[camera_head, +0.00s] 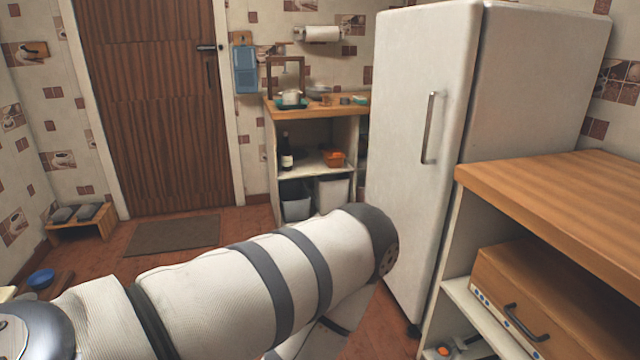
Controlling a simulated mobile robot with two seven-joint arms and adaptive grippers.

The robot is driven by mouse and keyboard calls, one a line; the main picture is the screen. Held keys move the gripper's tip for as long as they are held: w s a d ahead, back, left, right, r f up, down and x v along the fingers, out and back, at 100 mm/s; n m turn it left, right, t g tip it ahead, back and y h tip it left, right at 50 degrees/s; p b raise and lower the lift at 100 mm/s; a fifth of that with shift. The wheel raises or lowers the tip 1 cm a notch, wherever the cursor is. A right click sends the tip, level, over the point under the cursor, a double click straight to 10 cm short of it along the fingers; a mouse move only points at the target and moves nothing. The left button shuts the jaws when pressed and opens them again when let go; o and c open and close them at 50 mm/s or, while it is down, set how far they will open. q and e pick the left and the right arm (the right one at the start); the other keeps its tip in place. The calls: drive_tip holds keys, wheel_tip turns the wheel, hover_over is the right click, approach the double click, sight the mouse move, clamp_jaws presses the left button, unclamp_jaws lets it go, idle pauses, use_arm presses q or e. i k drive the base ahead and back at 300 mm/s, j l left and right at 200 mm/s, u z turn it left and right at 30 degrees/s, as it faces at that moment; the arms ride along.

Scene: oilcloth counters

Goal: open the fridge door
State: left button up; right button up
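The white fridge (530,95) stands at the right, against the tiled wall. Its door (418,65) faces left and appears shut. A vertical grey metal handle (430,128) is on the door near its right edge. My arm comes in from the lower left and crosses the lower middle of the view, with its elbow end in front of the fridge's lower left side. No gripper is in view. Part of the door's lower left is hidden behind my arm.
A wooden counter (575,195) with an open shelf holding a brown box (530,300) stands right of the fridge. A small shelf unit (345,140) stands behind, left of the fridge. A brown door (150,100) and a mat (172,235) are at the back left.

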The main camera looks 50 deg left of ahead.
sight(425, 55)
drive_tip(key=u, duration=1)
